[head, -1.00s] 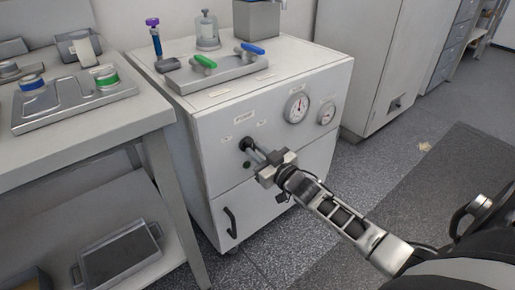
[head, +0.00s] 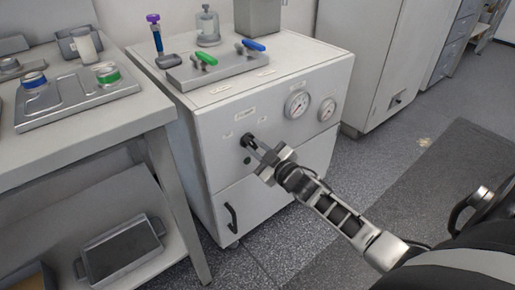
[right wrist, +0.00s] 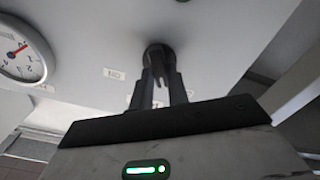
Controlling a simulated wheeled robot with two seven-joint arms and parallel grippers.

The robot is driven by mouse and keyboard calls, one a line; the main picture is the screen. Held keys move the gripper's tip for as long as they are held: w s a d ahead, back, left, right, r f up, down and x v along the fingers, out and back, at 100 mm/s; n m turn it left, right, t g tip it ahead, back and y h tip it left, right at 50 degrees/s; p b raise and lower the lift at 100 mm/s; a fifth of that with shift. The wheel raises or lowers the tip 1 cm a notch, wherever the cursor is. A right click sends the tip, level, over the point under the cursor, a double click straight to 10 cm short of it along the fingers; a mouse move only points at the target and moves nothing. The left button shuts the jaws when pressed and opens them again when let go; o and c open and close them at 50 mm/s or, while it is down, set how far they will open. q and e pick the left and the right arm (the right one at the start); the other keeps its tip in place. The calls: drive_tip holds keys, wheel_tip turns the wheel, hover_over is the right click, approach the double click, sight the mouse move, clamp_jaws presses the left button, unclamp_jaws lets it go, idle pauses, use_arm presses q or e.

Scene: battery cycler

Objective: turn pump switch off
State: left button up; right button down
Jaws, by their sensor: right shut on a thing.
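The pump switch is a black round knob (head: 246,141) on the upper front of the white cabinet (head: 222,165). My right gripper (head: 257,150) is at the knob, with its fingers pointing into it. In the right wrist view the two dark fingers (right wrist: 160,92) are shut on the knob's narrow grip (right wrist: 159,68), in front of its round base. Part of the knob is hidden by the fingers. My left gripper is not in view.
Two gauges (head: 297,104) (head: 327,109) sit right of the knob. A black door handle (head: 231,220) is below. A metal plate with green (head: 206,59) and blue (head: 254,45) valve levers is on top. A bench (head: 120,135) stands close on the left.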

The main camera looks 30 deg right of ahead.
drive_tip(key=c, duration=1.4)
unclamp_jaws()
drive_tip(key=shift+o, duration=0.2)
